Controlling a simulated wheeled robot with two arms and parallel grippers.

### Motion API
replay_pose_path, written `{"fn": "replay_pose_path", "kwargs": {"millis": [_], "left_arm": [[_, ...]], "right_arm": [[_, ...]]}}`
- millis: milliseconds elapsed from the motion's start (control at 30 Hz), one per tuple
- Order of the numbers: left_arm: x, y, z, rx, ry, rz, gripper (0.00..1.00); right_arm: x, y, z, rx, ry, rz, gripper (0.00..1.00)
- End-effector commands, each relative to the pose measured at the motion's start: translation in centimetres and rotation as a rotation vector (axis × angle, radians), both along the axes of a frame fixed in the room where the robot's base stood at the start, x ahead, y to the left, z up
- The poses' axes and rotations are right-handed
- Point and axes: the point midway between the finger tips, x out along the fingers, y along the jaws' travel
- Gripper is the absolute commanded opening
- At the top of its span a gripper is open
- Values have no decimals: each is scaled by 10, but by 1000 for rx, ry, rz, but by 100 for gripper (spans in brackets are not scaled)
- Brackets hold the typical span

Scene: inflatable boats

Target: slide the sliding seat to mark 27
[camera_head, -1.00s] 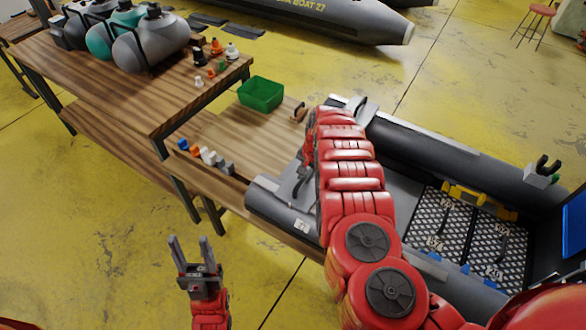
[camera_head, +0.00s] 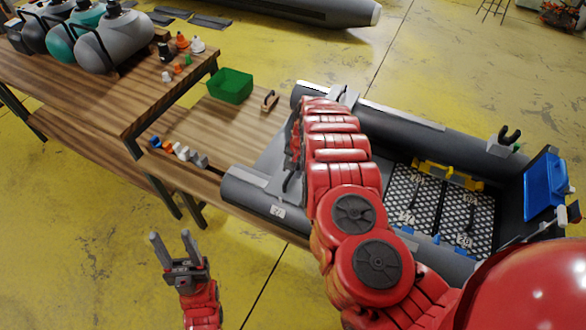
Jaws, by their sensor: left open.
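The grey inflatable boat (camera_head: 440,130) lies at the right. A flat grey piece (camera_head: 268,160) spans its left end between the tubes, with raised grey ends; it appears to be the sliding seat. A small white tag (camera_head: 277,211) that seems to read 27 is on the near tube. My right arm crosses the boat and hides much of the grey piece. My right gripper (camera_head: 290,178) is dark and partly hidden over it; its fingers and any contact are unclear. My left gripper (camera_head: 171,239) is open and empty, over the floor left of the boat.
A wooden bench with a green bin (camera_head: 231,85) and several small fittings (camera_head: 180,152) stands left of the boat. Grey and teal tanks (camera_head: 110,40) are on the higher table. A yellow bar (camera_head: 447,176) and mesh floor (camera_head: 460,205) lie inside the boat.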

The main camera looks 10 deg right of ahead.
Motion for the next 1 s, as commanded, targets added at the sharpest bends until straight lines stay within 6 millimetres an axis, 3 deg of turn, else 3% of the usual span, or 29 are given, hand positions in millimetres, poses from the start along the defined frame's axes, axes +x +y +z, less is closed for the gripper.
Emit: {"fn": "replay_pose_path", "kwargs": {"millis": [333,533,767,833,1000], "left_arm": [[0,0,-1,0,0,0,50],[0,0,-4,0,0,0,50],[0,0,-8,0,0,0,50],[0,0,16,0,1,0,50],[0,0,46,0,0,0,50]], "right_arm": [[0,0,3,0,0,0,50],[-2,-3,21,2,1,-2,50],[-6,-7,58,6,0,0,50],[-8,-9,87,3,-3,1,50],[-12,-15,123,1,-2,2,50]]}}
